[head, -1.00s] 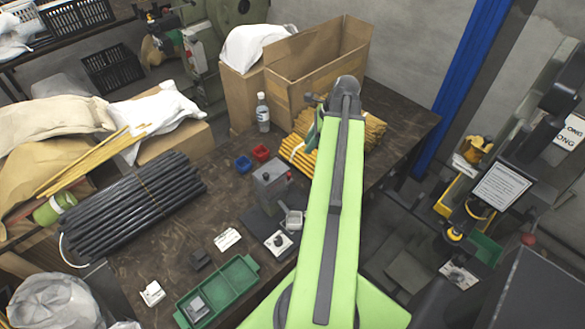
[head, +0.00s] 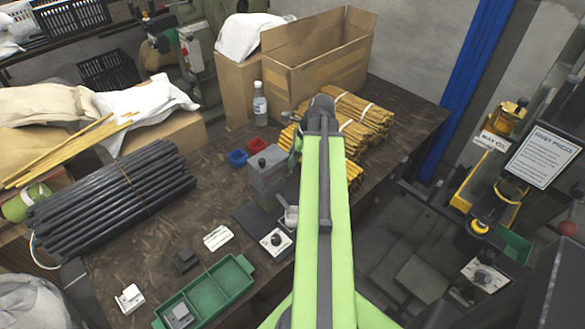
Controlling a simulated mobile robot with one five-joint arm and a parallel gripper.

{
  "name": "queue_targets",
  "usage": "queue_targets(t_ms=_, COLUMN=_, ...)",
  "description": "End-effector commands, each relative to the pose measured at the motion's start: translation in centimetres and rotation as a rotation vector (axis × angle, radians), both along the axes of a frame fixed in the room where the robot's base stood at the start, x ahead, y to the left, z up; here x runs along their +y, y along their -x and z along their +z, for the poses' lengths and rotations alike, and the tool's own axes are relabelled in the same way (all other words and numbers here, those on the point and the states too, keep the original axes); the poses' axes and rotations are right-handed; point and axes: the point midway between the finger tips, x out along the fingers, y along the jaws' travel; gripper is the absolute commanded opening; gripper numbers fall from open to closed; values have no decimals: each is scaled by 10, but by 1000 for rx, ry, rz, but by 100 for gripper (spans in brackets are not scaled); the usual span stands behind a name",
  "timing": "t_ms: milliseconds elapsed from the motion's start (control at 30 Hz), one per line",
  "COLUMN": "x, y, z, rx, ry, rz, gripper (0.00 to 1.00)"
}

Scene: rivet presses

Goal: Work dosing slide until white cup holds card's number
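My green arm reaches up over the bench, right of the device.
A white unit with a black knob (head: 277,241) and a dark block (head: 186,261) are near the card. A green tray (head: 235,275) lies in front. Blue (head: 237,158) and red (head: 256,145) bins, a bottle (head: 260,104) and yellow rod bundles (head: 362,113) stand behind.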

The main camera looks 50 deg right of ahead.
Motion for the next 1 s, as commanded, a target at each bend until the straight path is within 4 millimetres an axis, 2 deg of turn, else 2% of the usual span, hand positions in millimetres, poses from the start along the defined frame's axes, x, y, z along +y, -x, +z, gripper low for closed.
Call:
queue_targets(t_ms=33, x=1, y=-1, z=-5, rx=0, ry=0, rz=0, gripper=30)
queue_targets(t_ms=333, x=2, y=-2, z=-4, rx=0, ry=0, rz=0, gripper=30)
queue_targets(t_ms=567, x=2, y=-2, z=-4, rx=1, ry=-1, rz=0, gripper=0)
queue_targets(t_ms=1000, x=2, y=-1, z=-4, rx=2, ry=-1, rz=1, gripper=0)
